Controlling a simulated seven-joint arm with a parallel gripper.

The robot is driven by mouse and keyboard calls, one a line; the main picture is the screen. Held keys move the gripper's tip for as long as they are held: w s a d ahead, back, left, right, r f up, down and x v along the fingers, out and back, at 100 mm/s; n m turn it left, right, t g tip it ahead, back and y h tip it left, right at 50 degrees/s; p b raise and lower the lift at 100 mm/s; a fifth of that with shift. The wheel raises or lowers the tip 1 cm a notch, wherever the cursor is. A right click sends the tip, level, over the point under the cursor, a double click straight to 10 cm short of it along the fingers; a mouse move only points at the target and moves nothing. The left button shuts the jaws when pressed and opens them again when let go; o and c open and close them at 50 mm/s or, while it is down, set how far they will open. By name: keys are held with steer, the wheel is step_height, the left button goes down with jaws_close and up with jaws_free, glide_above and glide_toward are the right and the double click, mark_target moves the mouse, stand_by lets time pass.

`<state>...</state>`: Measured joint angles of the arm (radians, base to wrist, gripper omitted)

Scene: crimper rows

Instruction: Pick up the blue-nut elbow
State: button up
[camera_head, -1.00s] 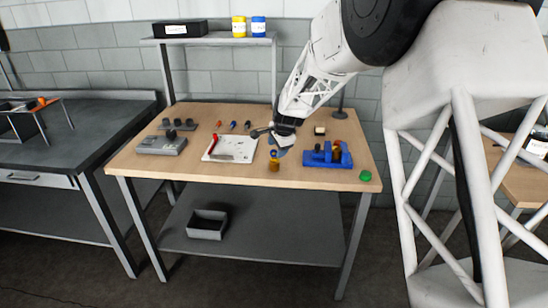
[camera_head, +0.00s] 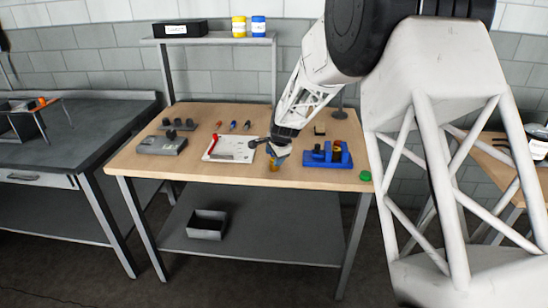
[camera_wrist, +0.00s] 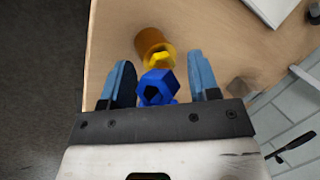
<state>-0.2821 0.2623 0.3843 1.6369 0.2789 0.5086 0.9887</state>
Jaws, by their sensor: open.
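The blue-nut elbow shows in the wrist view as a blue hex nut (camera_wrist: 157,87) with a dark bore and a small yellow part (camera_wrist: 158,60) beyond it. An orange-brown round piece (camera_wrist: 151,44) sits at its far end; I cannot tell whether it is a stand or part of the elbow. My gripper (camera_wrist: 162,80) is open, with one blue finger on each side of the nut and a gap on both sides. In the head view my gripper (camera_head: 279,150) is over the front middle of the table, and the orange-brown piece (camera_head: 274,168) shows just below it.
A blue fixture (camera_head: 327,156) stands to the right, with a green button (camera_head: 365,176) near the table's corner. A white board with a red tool (camera_head: 228,149) lies left of my gripper. A grey block (camera_head: 162,145) sits farther left. The table's front edge is close.

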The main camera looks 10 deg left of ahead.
steer(key=shift+c, duration=0.2)
steer(key=c, duration=0.8)
steer(key=shift+r, duration=0.15)
steer(key=shift+r, duration=1.55)
steer(key=shift+s+d+r, duration=0.15)
steer(key=shift+s, duration=0.15)
steer(key=s+d, duration=0.1)
steer(key=s, duration=0.4)
steer(key=s+d+r, duration=0.1)
steer(key=s+d, duration=0.1)
steer(key=s, duration=0.2)
steer(key=s+d, duration=0.1)
steer(key=s, duration=0.4)
steer(key=shift+s+d+r, duration=0.2)
steer(key=shift+s+d, duration=0.05)
steer(key=shift+s, duration=0.1)
steer(key=shift+c, duration=0.2)
steer(key=shift+r, duration=0.25)
